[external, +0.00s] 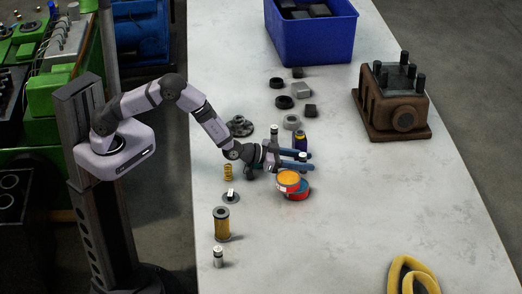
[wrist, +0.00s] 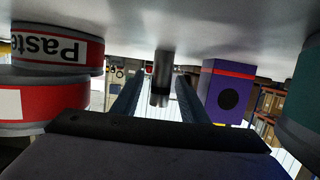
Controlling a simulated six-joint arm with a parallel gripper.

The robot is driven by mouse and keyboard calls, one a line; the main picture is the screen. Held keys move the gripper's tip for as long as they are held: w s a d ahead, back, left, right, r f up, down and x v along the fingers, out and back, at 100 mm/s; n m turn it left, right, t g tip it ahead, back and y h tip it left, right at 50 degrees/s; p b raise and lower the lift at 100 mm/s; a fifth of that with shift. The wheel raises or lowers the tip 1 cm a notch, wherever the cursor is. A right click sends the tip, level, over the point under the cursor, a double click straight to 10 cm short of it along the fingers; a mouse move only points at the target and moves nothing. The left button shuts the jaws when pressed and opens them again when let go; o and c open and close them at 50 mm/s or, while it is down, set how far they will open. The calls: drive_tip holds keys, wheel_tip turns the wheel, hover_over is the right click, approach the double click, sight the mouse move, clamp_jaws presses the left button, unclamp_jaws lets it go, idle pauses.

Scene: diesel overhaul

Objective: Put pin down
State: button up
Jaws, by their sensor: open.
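The pin is a short metal cylinder (wrist: 162,75). In the wrist view, which is upside down, it stands upright against the pale bench top, between my two fingers and toward their tips. In the external view a small light cylinder (external: 302,157) shows between the fingertips, probably the same pin. My gripper (external: 311,161) is open and low over the bench, its blue-grey fingers pointing right. The fingers also show in the wrist view (wrist: 158,101), apart, one on each side of the pin. I cannot tell whether either finger touches it.
Stacked paste tins (external: 290,181) stand close in front of the fingers, and a purple container (external: 300,140) just behind. Black rings and grey blocks (external: 300,90) lie farther back near a blue crate (external: 312,42). A brown engine block (external: 390,108) is at right. The bench's right front is mostly clear.

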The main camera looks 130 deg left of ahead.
drive_tip(key=shift+s+d+f, duration=0.15)
drive_tip(key=shift+s+f, duration=0.05)
drive_tip(key=shift+f, duration=0.35)
drive_tip(key=shift+w+r+p, duration=0.1)
drive_tip(key=shift+r+p, duration=0.35)
drive_tip(key=shift+p, duration=0.4)
drive_tip(key=shift+s+d+b, duration=0.15)
drive_tip(key=shift+s+b, duration=0.05)
drive_tip(key=shift+b, duration=0.1)
drive_tip(key=shift+r+b+v, duration=0.2)
drive_tip(key=shift+b+v, duration=0.1)
drive_tip(key=shift+v, duration=0.9)
wheel_tip(320, 180, up, 7)
drive_tip(key=shift+w+r+b, duration=0.1)
drive_tip(key=shift+r+b, duration=0.05)
drive_tip(key=shift+b, duration=0.55)
